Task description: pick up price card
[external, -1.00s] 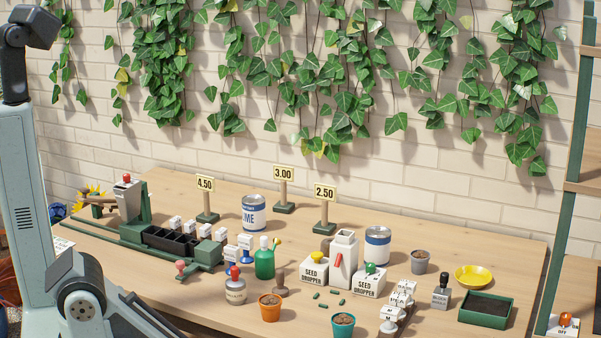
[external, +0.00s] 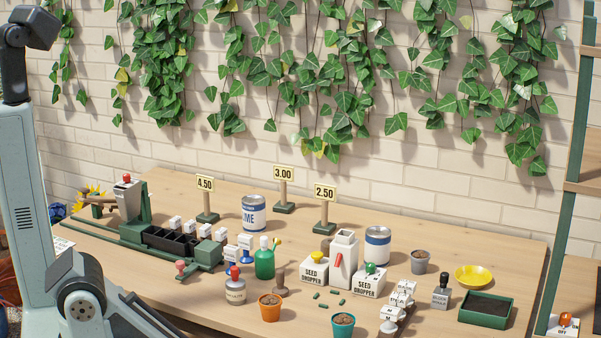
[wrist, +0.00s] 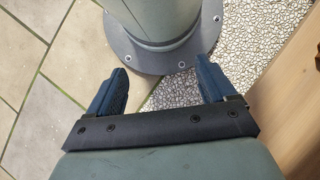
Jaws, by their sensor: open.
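The card reading 4.50 (external: 205,184) is at the left, the card reading 3.00 (external: 284,174) is in the middle and farther back, and the card reading 2.50 (external: 325,192) is at the right. In the wrist view my gripper (wrist: 160,82) is open, with its two blue fingers apart and nothing between them. It points down at the floor beside a round bolted base, away from the table top. My gripper's fingers do not show in the external view.
The wooden table (external: 460,215) holds blue-labelled cans (external: 254,213), two seed droppers (external: 314,272), pots (external: 270,307), a yellow dish (external: 473,276) and a dark tray (external: 486,309). A green rack with a hopper (external: 130,200) stands at the left. A brick wall with ivy closes the back.

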